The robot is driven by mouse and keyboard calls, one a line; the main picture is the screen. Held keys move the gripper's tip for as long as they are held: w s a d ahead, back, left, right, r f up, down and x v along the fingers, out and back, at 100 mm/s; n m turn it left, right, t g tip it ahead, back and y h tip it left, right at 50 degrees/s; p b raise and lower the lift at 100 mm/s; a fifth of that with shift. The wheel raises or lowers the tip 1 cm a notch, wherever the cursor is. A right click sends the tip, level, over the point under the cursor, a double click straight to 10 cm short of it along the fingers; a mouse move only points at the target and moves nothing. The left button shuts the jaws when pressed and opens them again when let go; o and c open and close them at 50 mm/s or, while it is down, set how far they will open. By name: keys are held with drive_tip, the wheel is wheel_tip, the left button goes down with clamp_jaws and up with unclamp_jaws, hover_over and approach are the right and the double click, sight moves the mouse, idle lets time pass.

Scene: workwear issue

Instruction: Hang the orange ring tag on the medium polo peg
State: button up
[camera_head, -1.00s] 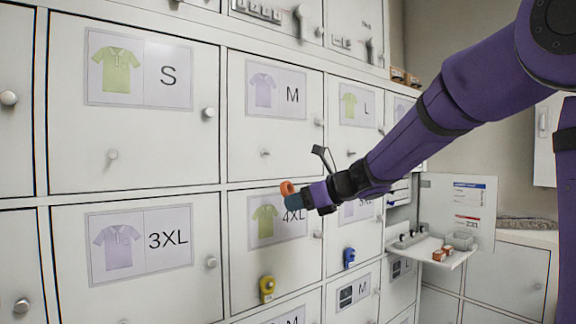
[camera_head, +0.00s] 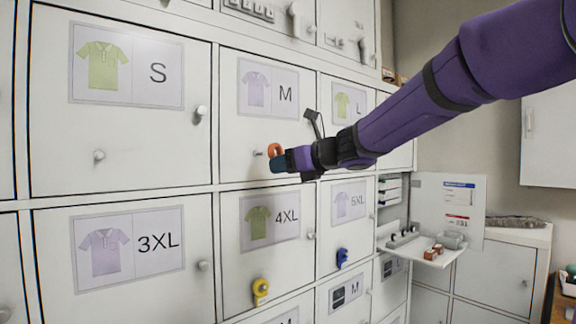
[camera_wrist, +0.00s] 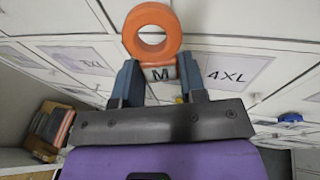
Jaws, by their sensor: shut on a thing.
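The orange ring tag (camera_head: 274,148) is in my gripper (camera_head: 279,162), in front of the lower part of the medium polo door. The wrist view shows its orange ring (camera_wrist: 133,32) standing out beyond the fingertips, with a pale part marked M between the fingers. My gripper (camera_wrist: 160,82) is shut on that part. The medium polo peg (camera_head: 256,153) shows in the head view just left of the ring, below the M polo sign (camera_head: 256,88). The ring looks apart from the peg; the depth between them is hard to tell. The peg is not clear in the wrist view.
A yellow tag (camera_head: 260,291) hangs on the 4XL door and a blue tag (camera_head: 342,257) on the 5XL door. Round knobs stick out of the doors, such as the S door knob (camera_head: 201,110). An open compartment with a shelf (camera_head: 440,255) is at the right.

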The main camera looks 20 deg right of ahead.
drive_tip(key=shift+w+a+f, duration=0.15)
drive_tip(key=shift+w+a, duration=0.2)
drive_tip(key=shift+w, duration=0.7)
drive_tip(key=shift+w+a+f, duration=0.15)
drive_tip(key=shift+w+a, duration=0.15)
drive_tip(key=shift+w, duration=0.7)
drive_tip(key=shift+w+a+f, duration=0.15)
drive_tip(key=shift+w+a, duration=0.2)
drive_tip(key=shift+w, duration=0.7)
drive_tip(key=o, duration=1)
drive_tip(key=v, duration=1)
drive_tip(key=shift+s+d, duration=0.2)
drive_tip(key=shift+s, duration=0.1)
